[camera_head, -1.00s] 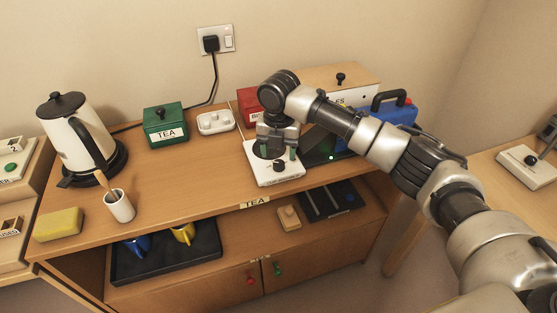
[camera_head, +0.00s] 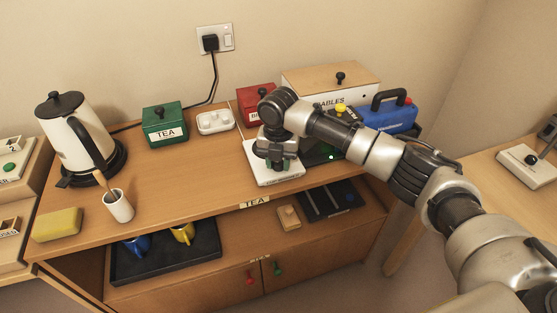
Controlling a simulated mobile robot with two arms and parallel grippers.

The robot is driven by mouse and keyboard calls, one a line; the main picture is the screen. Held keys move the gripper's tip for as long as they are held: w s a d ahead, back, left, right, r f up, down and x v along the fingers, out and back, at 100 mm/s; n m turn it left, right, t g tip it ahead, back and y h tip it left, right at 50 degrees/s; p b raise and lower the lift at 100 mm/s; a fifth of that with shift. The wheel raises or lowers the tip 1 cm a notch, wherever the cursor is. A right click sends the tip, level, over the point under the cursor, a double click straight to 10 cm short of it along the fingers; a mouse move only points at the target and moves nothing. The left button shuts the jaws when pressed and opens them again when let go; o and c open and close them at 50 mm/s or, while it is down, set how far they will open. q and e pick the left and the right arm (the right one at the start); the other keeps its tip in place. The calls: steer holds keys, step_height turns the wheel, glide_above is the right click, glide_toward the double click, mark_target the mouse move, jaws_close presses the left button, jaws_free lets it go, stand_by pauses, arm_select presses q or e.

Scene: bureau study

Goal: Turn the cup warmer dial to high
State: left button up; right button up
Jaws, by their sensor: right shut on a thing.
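The cup warmer (camera_head: 278,179) is a flat white unit with a dark round plate, on the right part of the wooden counter. My right gripper (camera_head: 279,165) points down over its front part and is shut on the dial, which it hides almost wholly. I cannot read the dial's setting. My left gripper is not in view.
A green TEA box (camera_head: 165,125), a white socket block (camera_head: 215,121) and a red box (camera_head: 257,97) stand along the back. A blue case (camera_head: 389,117) and a white wood-topped box (camera_head: 305,88) are behind my right arm. The kettle (camera_head: 75,133) and a white cup (camera_head: 118,206) stand left. The counter's middle is clear.

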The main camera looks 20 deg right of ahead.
steer(key=shift+r+m+p, duration=0.25)
steer(key=shift+m+p, duration=0.15)
steer(key=shift+p, duration=0.45)
steer(key=m+p, duration=0.6)
steer(key=p, duration=0.2)
steer(key=shift+m, duration=0.3)
steer(key=m+p, duration=0.2)
steer(key=shift+w+a+m+p, duration=0.1)
steer(key=shift+m+p, duration=0.25)
steer(key=shift+m, duration=0.05)
steer(key=m+p, duration=0.2)
steer(key=m, duration=0.1)
steer(key=shift+m, duration=0.3)
steer(key=m+p, duration=0.2)
steer(key=m, duration=0.1)
steer(key=shift+w+m, duration=0.1)
steer(key=shift+m, duration=0.2)
steer(key=m+p, duration=0.2)
steer(key=m, duration=0.1)
steer(key=shift+f+m, duration=0.1)
steer(key=shift+m, duration=0.2)
steer(key=shift+m+p, duration=0.55)
steer(key=shift+m, duration=0.85)
steer(key=shift+f, duration=0.1)
